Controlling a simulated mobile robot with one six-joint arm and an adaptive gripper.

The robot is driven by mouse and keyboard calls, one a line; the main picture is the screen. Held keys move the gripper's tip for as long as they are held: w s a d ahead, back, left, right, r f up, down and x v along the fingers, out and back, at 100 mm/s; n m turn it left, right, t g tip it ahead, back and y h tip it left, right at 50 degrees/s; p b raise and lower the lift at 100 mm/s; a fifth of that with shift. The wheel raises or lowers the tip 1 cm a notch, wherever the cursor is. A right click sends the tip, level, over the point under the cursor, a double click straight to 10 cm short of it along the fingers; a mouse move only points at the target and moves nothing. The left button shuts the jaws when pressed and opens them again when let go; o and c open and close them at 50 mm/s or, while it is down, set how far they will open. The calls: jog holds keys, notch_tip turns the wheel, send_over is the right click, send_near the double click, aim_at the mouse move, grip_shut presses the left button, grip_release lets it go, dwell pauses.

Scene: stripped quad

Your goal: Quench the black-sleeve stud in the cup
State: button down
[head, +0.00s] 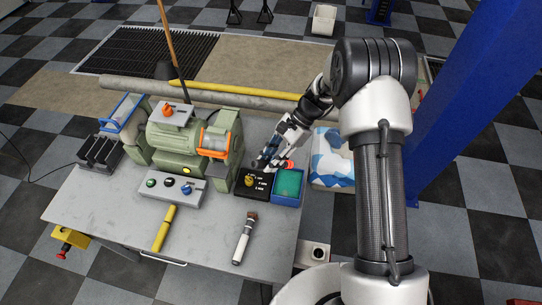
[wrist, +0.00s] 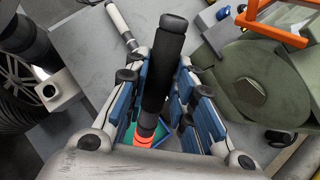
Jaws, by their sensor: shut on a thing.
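The black-sleeve stud (wrist: 163,65) is held lengthwise between the blue pads of my gripper (wrist: 165,100) in the wrist view. Its far end from the sleeve glows orange-red (wrist: 145,140). In the head view my gripper (head: 275,154) is over the right end of the bench, and the glowing end (head: 289,163) shows beside its fingers. The likely cup is a blue square container (head: 286,203) with a green inside, just below and in front of the glowing end. Its green and blue also show behind the glowing end in the wrist view (wrist: 160,131). I cannot tell the gap between them.
A black block with a yellow knob (head: 249,182) stands against the container's left side. The green bench grinder (head: 180,137) and a grey button box (head: 172,188) are further left. A white-handled tool (head: 242,243) and yellow cylinder (head: 165,229) lie in front.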

notch_tip(320, 180, down, 12)
jog(key=b, duration=0.8)
jog(key=shift+f, duration=0.15)
jog(key=shift+s+f, duration=0.1)
dwell(0.8)
notch_tip(320, 180, up, 10)
jog(key=p, duration=0.6)
jog(key=shift+r, duration=0.2)
jog(key=shift+d+f, duration=0.1)
dwell(0.4)
